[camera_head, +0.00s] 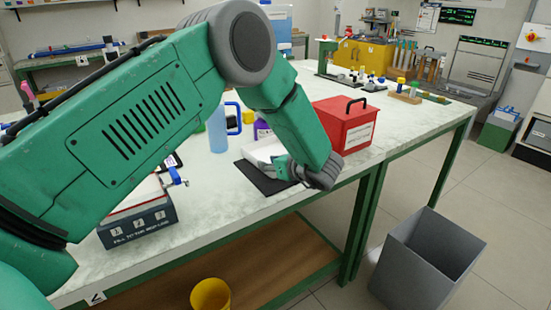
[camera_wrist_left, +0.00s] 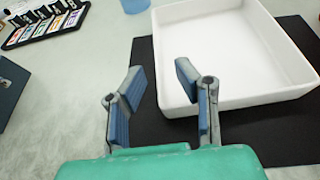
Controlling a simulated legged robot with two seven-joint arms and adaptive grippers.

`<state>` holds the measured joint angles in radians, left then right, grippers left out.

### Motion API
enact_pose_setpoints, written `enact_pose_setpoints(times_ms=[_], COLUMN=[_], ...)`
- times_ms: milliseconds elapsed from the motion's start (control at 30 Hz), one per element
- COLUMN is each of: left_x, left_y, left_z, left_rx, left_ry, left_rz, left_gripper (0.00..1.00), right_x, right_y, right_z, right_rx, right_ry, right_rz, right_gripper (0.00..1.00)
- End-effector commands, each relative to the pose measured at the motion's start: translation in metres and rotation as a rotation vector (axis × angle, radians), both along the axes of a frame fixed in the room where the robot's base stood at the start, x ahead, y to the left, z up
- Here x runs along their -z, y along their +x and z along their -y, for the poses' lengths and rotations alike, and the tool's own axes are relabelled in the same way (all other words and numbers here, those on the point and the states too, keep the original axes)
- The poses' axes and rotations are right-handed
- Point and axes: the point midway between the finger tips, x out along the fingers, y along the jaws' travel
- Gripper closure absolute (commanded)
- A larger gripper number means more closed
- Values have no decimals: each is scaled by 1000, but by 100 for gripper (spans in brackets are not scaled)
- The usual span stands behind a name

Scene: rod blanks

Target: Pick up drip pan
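The drip pan is a white, shallow, square-walled tray (camera_head: 262,150) lying on a black mat (camera_head: 258,178) on the bench, partly hidden by my left arm in the head view. In the left wrist view, the pan (camera_wrist_left: 240,45) fills the upper right, its near left corner close to the fingers. My left gripper (camera_wrist_left: 160,80) is open, with blue-padded fingers spread apart. The right finger overlaps the pan's left side in the picture; I cannot tell whether it touches. In the head view the left gripper (camera_head: 288,168) is at the pan's near right side. My right gripper is not in view.
A red box (camera_head: 345,125) with a black handle stands right of the pan. A blue-handled jug (camera_head: 218,130) stands behind left. A dark-based box (camera_head: 140,228) is at the left. A grey bin (camera_head: 425,255) and yellow bucket (camera_head: 210,295) stand below bench height.

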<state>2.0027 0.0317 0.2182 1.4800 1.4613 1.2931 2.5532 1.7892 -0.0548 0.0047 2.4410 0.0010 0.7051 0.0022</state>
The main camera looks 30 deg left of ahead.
Motion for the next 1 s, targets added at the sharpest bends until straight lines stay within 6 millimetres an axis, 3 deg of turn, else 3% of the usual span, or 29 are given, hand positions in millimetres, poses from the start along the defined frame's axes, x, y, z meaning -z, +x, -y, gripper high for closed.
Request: enact_pose_setpoints(times_ms=[400,633,700,733,1000], left_x=[21,20,19,19,19], left_y=[13,13,13,13,14], left_z=[-50,-49,-48,-48,-50], left_rx=[-2,-1,-1,-1,-1], left_ry=[-5,-2,-1,0,-2], left_rz=[0,-1,-2,-1,1], left_gripper=[72,72,97,100,100], right_x=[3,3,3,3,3], right_y=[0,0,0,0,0], right_z=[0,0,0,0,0], right_rx=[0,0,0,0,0], right_ry=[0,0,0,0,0], right_rz=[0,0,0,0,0], right_gripper=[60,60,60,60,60])
